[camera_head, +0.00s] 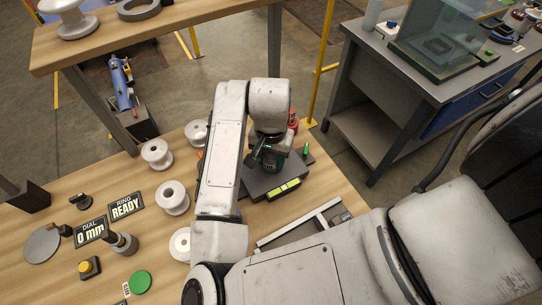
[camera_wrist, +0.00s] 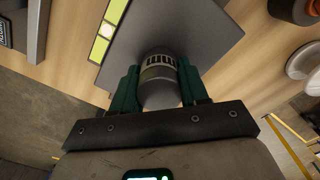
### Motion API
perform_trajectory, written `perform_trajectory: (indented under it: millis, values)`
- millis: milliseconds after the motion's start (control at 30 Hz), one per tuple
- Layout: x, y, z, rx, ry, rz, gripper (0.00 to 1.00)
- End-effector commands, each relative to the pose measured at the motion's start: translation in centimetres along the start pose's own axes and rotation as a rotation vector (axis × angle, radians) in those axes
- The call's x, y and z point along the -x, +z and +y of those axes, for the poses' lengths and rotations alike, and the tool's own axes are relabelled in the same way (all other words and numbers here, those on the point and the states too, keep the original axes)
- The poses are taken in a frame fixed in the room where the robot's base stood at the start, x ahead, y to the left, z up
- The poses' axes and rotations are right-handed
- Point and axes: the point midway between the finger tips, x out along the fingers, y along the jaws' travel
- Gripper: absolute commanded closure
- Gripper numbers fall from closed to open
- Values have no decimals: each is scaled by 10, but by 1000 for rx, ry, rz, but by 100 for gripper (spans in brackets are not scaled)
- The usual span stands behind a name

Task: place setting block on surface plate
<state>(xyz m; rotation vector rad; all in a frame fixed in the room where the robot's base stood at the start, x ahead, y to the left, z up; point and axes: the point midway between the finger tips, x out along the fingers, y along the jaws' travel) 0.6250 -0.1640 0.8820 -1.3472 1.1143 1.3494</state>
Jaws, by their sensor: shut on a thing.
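The setting block (camera_wrist: 160,90) is a grey cylinder with a dark band of light slots, seen in the wrist view between my two green fingers. My gripper (camera_wrist: 158,72) is shut on it; the gripper also shows in the head view (camera_head: 270,160), where my arm and fingers mostly hide the block. The surface plate (camera_head: 256,184) is a dark grey slab on the wooden bench, with a yellow-green strip along its front. In the wrist view the plate (camera_wrist: 208,38) lies behind the block. I cannot tell whether the block touches it.
White spools (camera_head: 172,197) stand left of my arm. Signs read "DIAL 0 mm" (camera_head: 91,232) and "RING READY" (camera_head: 125,206). A green button (camera_head: 140,282) is near the front. A metal frame (camera_head: 305,222) lies before the plate. A small green item (camera_head: 306,150) is at its right.

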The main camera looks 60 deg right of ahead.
Motion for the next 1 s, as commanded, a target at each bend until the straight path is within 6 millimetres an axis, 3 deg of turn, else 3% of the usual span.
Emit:
perform_trajectory:
  millis: [167, 200, 433, 800, 1000]
  values:
    - [-3, 0, 0, 0, 0, 1, 100]
    - [-3, 0, 0, 0, 0, 0, 54]
    - [-3, 0, 0, 1, 0, 0, 32]
    - [4, 0, 0, 0, -1, 1, 31]
    - [37, 0, -1, -2, -5, 2, 31]
